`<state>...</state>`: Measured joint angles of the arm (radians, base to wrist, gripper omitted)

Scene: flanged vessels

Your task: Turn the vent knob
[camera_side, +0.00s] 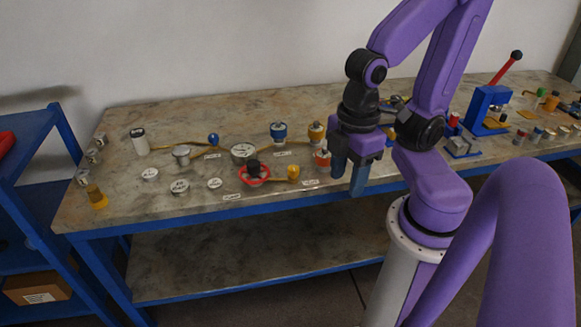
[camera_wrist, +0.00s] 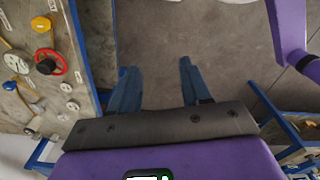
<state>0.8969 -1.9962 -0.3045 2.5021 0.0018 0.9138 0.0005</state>
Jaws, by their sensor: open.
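My gripper (camera_side: 348,174) is open and empty, fingers pointing down, at the front edge of the bench in the side view. In the wrist view its blue fingers (camera_wrist: 158,70) are apart with bare floor beyond them. Several knobs stand left of it: a red handwheel with a black centre (camera_side: 254,173), a yellow knob (camera_side: 293,172), a blue knob (camera_side: 278,131), a yellow-topped one (camera_side: 316,131) and an orange-and-white one (camera_side: 322,158) close beside the gripper.
The stone-topped bench (camera_side: 110,150) also holds a round gauge (camera_side: 243,152), several silver lids and a white cylinder (camera_side: 139,140). A blue press with a red lever (camera_side: 489,108) stands at right. A blue shelf (camera_side: 25,190) is at left.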

